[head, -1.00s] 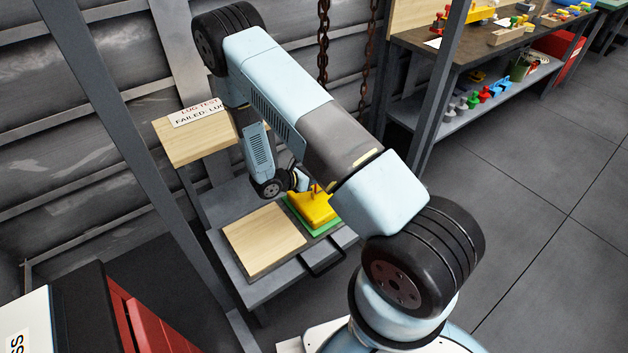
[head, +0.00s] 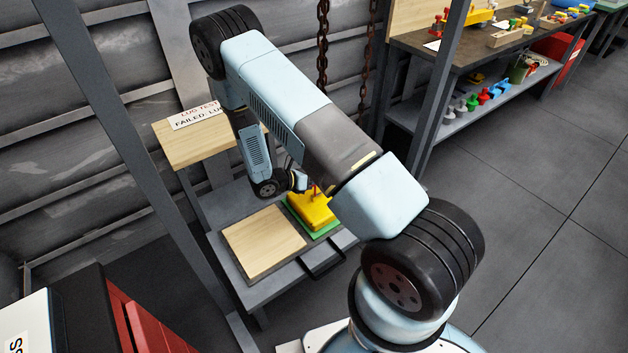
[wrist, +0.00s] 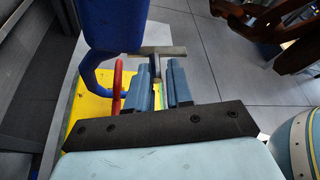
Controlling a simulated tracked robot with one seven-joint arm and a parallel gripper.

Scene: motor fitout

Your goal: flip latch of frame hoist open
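A blue hook (wrist: 103,30), likely the frame hoist's, fills the upper left of the wrist view, its curved end reaching down beside a red ring (wrist: 117,85). A grey T-shaped bar (wrist: 164,51) lies just beyond my fingertips; I cannot tell for sure whether it is the latch. My gripper (wrist: 159,80) has its two blue-grey fingers apart, with a gap between them. The bar's stem runs toward this gap; contact is unclear. A yellow block (wrist: 87,112) lies below and left. In the head view the yellow block (head: 314,212) is partly hidden by my arm, and my fingers are hidden.
The yellow block sits on a green pad (head: 327,232) on a grey bench (head: 254,285), beside a wooden board (head: 262,242). Rusty chains (head: 323,45) hang behind my arm. A grey post (head: 452,75) stands to the right. Open floor (head: 545,230) lies at right.

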